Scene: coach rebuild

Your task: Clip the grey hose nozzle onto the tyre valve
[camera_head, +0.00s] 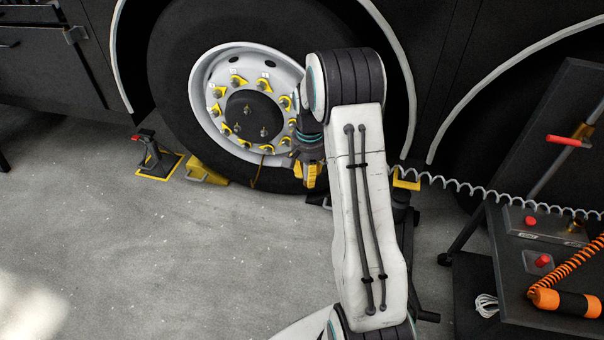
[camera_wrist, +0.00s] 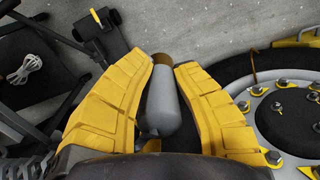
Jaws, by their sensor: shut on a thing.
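My gripper (camera_head: 309,174) hangs beside the lower right of the wheel's tyre (camera_head: 175,110), with its yellow fingers pointing down. In the wrist view my gripper (camera_wrist: 165,66) is shut on the grey hose nozzle (camera_wrist: 162,102), a smooth cylinder with a brownish end towards the fingertips. The nozzle is hidden by the fingers in the head view. The white wheel rim (camera_head: 203,85) with yellow nut markers shows left of my arm. It is at the right in the wrist view (camera_wrist: 292,150), apart from the nozzle. I cannot make out the tyre valve.
A coiled grey hose (camera_head: 480,190) runs right from behind my arm. Yellow wheel chock (camera_head: 205,172) and jack stand (camera_head: 152,158) stand left of the tyre. A dark cart (camera_head: 540,245) with an orange-handled tool (camera_head: 565,302) is at right. Floor at left is clear.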

